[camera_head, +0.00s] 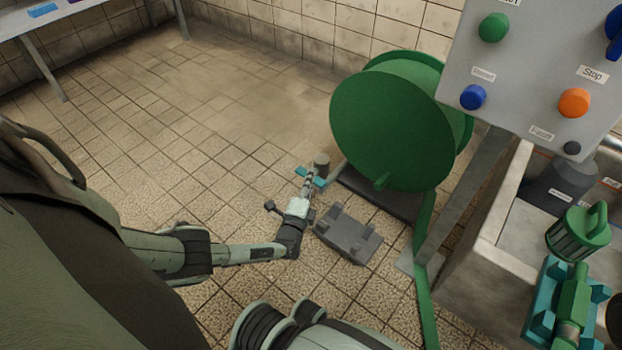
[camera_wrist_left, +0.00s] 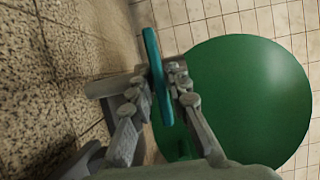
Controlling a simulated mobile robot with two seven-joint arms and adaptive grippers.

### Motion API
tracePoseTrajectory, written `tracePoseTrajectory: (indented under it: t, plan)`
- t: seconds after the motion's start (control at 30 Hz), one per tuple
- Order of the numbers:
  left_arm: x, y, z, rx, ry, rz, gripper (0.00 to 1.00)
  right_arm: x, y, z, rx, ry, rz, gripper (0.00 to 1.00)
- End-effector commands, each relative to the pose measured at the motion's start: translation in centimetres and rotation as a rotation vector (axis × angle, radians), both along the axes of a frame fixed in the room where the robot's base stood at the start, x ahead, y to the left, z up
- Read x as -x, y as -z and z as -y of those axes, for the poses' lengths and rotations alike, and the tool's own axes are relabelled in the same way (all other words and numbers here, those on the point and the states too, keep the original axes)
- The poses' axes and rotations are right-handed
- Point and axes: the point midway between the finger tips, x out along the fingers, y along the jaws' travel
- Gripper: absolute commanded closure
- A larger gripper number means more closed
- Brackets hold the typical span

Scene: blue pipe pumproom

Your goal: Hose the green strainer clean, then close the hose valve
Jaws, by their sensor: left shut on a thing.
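The hose valve's teal handle (camera_head: 318,181) is low by the floor, beside the green hose reel (camera_head: 390,120). My left gripper (camera_head: 309,180) is shut on this handle. In the left wrist view the teal handle (camera_wrist_left: 157,75) stands between the two fingers of the left gripper (camera_wrist_left: 163,88). The green strainer (camera_head: 578,234), a ribbed basket with a loop handle, stands upright in the grey basin at the right. A green hose nozzle (camera_head: 573,300) lies in a teal cradle in front of it. Whether water flows cannot be seen. My right gripper is out of view.
A grey control panel (camera_head: 540,65) with coloured buttons stands above the basin (camera_head: 490,235). A flat green hose (camera_head: 425,280) runs down from the reel. A grey bracketed block (camera_head: 348,235) sits on the floor near my left wrist. Open tiled floor lies left.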

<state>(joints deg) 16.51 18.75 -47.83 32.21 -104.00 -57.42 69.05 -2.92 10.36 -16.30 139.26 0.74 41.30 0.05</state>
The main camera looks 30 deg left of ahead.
Motion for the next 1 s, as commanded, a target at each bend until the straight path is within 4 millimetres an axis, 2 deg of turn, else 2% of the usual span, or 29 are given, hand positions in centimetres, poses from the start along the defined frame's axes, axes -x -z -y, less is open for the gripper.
tracePoseTrajectory:
  t: [0.43, 0.47, 0.57, 1.0]
  plan:
    - [0.03, -0.02, -0.12, -0.013, -0.002, 0.001, 1.00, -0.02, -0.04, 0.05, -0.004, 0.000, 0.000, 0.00]
    - [0.03, -0.02, -0.12, -0.012, -0.002, 0.001, 0.82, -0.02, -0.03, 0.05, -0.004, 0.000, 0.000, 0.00]
    - [0.03, -0.01, -0.10, -0.012, -0.001, 0.001, 0.70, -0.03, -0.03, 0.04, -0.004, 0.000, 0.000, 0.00]
    - [0.07, -0.38, -0.10, -0.009, -0.002, 0.000, 0.69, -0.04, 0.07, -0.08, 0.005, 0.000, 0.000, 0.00]
